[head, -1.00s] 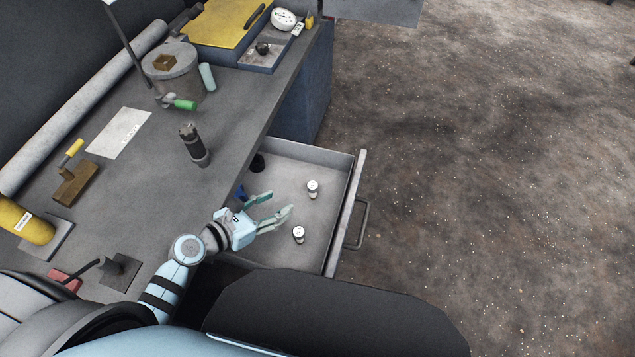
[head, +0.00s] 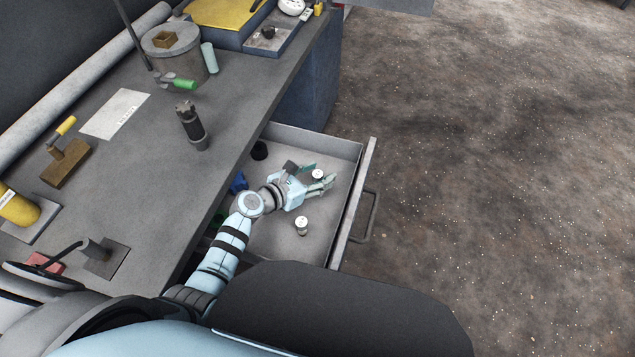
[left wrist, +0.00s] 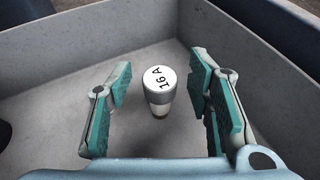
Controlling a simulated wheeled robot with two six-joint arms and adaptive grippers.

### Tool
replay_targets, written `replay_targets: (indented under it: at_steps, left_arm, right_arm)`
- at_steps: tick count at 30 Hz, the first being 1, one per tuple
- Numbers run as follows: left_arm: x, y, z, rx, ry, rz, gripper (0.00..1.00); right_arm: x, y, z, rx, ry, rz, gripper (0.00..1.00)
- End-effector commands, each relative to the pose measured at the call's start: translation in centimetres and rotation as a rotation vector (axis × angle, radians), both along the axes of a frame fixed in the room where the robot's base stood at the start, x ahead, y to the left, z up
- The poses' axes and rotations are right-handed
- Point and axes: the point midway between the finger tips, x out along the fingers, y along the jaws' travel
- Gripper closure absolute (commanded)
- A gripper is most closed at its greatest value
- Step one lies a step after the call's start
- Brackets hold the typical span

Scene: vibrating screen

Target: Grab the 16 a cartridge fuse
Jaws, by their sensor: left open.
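The 16 A cartridge fuse (left wrist: 159,88) stands upright on the drawer floor in the left wrist view, its white top marked "16 A". It shows in the head view (head: 318,175) between the fingers of my left gripper (head: 321,178). The left gripper is open, with a teal-padded finger on each side of the fuse in the left wrist view (left wrist: 162,105), apart from it. A second similar fuse (head: 301,225) stands nearer in the drawer; its marking is too small to read. My right gripper is not in view.
The open drawer (head: 352,206) has walls around the fuses and a handle at right. A dark round object (head: 259,150) and a blue object (head: 238,183) lie at its left side. The workbench (head: 150,170) carries a dark flashlight-like cylinder (head: 191,126).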

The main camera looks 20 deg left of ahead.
Motion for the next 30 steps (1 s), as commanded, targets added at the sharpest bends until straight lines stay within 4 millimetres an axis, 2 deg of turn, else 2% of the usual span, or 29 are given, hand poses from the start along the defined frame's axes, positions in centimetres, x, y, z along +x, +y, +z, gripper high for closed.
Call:
replay_targets:
  at_steps: [6, 15, 24, 28, 30]
  left_arm:
    - [0.2, -0.1, 0.0, 0.000, 0.000, 0.000, 0.53]
    - [0.2, -0.1, 0.0, 0.000, 0.000, 0.000, 1.00]
    - [0.2, -0.1, 0.3, 0.001, 0.000, 0.000, 1.00]
    - [0.2, -0.1, 1.8, -0.001, -0.001, 0.000, 1.00]
    - [0.2, -0.1, 3.4, 0.000, -0.002, 0.000, 1.00]
  right_arm:
    - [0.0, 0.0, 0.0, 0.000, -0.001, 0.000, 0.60]
    - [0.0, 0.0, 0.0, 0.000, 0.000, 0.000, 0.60]
    - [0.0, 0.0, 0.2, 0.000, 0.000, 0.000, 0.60]
    - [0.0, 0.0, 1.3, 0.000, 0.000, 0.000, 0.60]
    - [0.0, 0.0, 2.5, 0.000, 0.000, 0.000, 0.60]
